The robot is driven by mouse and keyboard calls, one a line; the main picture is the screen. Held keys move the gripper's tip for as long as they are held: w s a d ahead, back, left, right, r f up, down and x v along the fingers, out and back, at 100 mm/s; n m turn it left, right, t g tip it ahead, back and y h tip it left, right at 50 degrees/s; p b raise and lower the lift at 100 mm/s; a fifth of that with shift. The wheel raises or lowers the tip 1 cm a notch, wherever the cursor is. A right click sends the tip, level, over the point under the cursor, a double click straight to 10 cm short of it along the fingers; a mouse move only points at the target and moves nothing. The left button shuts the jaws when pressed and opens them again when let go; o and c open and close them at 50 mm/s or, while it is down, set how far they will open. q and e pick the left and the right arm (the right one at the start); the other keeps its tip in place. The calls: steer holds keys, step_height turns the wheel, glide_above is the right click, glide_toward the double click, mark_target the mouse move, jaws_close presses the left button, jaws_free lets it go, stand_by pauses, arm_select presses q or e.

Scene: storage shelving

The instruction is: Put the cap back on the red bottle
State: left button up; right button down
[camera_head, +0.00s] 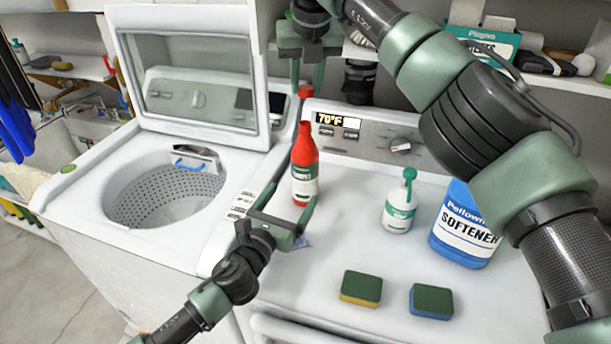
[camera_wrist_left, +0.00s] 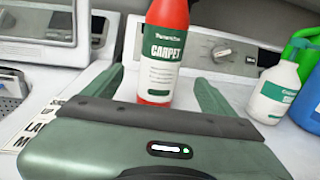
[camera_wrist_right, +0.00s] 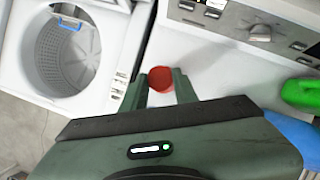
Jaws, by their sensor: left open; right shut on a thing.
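The red bottle (camera_head: 304,160) stands upright on the white machine top, its narrow neck uncovered. It also shows in the left wrist view (camera_wrist_left: 163,60) with a "CARPET" label. My left gripper (camera_head: 290,195) is open low at the bottle, with a finger on either side; I cannot tell whether either touches it. My right gripper (camera_head: 306,85) is shut on the red cap (camera_head: 306,91), above the bottle's neck with a gap between in the head view. In the right wrist view the cap (camera_wrist_right: 162,79) is a red disc between the fingertips, and the bottle is not distinguishable there.
A small white bottle with a green pump (camera_head: 398,215) and a blue softener jug (camera_head: 465,225) stand to the right. Two sponges (camera_head: 361,287) (camera_head: 431,301) lie in front. The open washer (camera_head: 165,190) is on the left. The control panel (camera_head: 365,137) is behind the bottle.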

arm_select(q)
steer(key=x, duration=0.8)
steer(key=shift+w+d+r, duration=0.1)
steer(key=shift+w+d, duration=0.1)
steer(key=shift+w, duration=0.15)
arm_select(e)
steer(key=shift+s+a+r, duration=0.1)
arm_select(q)
jaws_close()
arm_select(e)
glide_above(305, 125)
steer(key=shift+f, duration=2.45)
